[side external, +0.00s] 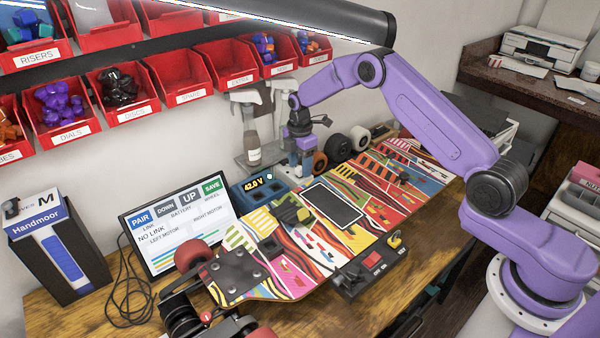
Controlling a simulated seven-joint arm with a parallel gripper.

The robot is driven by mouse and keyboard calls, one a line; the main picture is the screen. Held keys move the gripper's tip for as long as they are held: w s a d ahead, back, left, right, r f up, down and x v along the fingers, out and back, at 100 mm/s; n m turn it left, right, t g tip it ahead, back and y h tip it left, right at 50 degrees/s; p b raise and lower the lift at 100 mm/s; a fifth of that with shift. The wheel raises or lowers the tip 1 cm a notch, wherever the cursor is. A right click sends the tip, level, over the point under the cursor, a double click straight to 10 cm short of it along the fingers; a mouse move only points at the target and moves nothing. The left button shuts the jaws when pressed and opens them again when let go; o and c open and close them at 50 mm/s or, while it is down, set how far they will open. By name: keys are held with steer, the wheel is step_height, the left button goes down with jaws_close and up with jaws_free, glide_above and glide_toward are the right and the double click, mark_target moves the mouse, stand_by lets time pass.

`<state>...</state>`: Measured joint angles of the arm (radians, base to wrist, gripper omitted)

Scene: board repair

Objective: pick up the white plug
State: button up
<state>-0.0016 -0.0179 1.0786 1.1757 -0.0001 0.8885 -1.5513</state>
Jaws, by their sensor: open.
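I cannot make out the white plug with certainty at this size. My gripper (304,170) points down at the back of the bench, right of the meter and near the wheels. Its jaws are open; the fingers are small here, and what lies between or directly under them is hidden.
A colourful skateboard deck (262,280) spans the bench. A tablet screen (180,228) stands at left. Spray bottles (250,140) stand behind my gripper, and dark and orange wheels (338,148) to its right. Red bins (125,95) line the wall.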

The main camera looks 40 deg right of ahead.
steer(key=shift+f, duration=0.4)
jaws_close()
steer(key=shift+r, duration=0.1)
steer(key=shift+r, duration=0.8)
steer(key=s+r, duration=1.1)
steer(key=s, duration=0.3)
steer(key=shift+d+r, duration=0.15)
